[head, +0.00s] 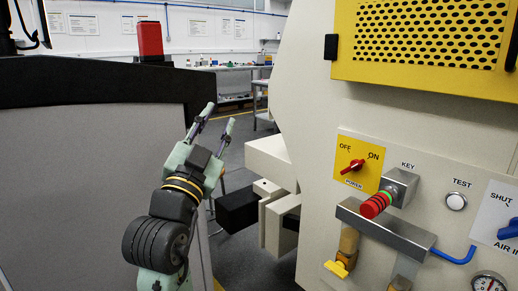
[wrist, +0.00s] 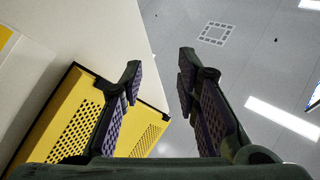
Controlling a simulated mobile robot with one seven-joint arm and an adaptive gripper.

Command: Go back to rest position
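My gripper (head: 218,124) is raised left of centre in the head view, its fingers pointing up and to the right. The two fingers stand apart with nothing between them. In the wrist view my gripper (wrist: 160,75) is also open and empty, with the ceiling and a pale wall behind it. The gripper is to the left of the cream machine (head: 310,100) and apart from its control panel.
A grey partition (head: 80,190) stands at left. Pale blocks (head: 270,160) jut from the machine right of my gripper.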

